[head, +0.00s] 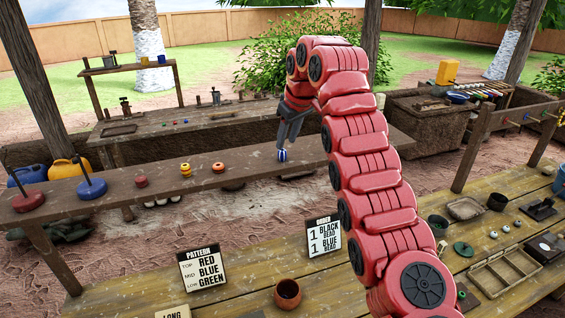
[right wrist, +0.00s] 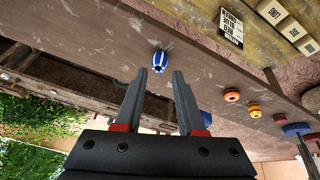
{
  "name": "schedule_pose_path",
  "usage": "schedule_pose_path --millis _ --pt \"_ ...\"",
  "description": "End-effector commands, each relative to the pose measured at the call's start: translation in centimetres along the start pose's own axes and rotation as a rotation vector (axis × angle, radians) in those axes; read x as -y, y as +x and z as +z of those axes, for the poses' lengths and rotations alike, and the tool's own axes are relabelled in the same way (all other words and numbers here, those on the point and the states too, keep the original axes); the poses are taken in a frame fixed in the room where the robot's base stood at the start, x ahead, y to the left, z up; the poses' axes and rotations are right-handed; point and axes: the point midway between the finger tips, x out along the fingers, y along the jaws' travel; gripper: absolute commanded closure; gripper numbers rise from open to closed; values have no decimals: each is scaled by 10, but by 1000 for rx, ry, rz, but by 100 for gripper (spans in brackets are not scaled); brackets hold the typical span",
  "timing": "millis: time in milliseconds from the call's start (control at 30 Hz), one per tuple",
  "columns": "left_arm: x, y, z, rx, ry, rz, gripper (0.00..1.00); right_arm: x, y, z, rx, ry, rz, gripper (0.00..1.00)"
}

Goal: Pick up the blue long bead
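The blue long bead (head: 282,155), blue with white stripes, stands on the middle plank bench (head: 250,165). It also shows in the right wrist view (right wrist: 161,60), just beyond the fingertips and roughly centred between them. My right gripper (head: 284,141) points down above the bead. In the right wrist view the gripper (right wrist: 161,72) has its two fingers apart with nothing between them. I cannot tell exactly how far the tips are from the bead. My left gripper is in neither view.
On the same bench stand an orange bead (head: 218,167), stacked yellow-orange beads (head: 186,170), a red bead (head: 142,182), and blue (head: 92,188) and red (head: 28,201) discs with rods. A front table holds an order sign (head: 324,237), a pattern sign (head: 203,269) and a clay pot (head: 287,293).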

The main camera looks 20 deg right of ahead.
Motion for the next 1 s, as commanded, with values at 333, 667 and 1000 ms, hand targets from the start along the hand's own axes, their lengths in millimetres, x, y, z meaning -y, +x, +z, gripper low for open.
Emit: schedule_pose_path --millis 333,667,1000 --pt "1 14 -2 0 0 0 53 0 26 2 1 2 -2 61" --pt "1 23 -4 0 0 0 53 0 53 3 -1 1 0 61" --pt "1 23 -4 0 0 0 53 0 53 3 -1 0 0 100"
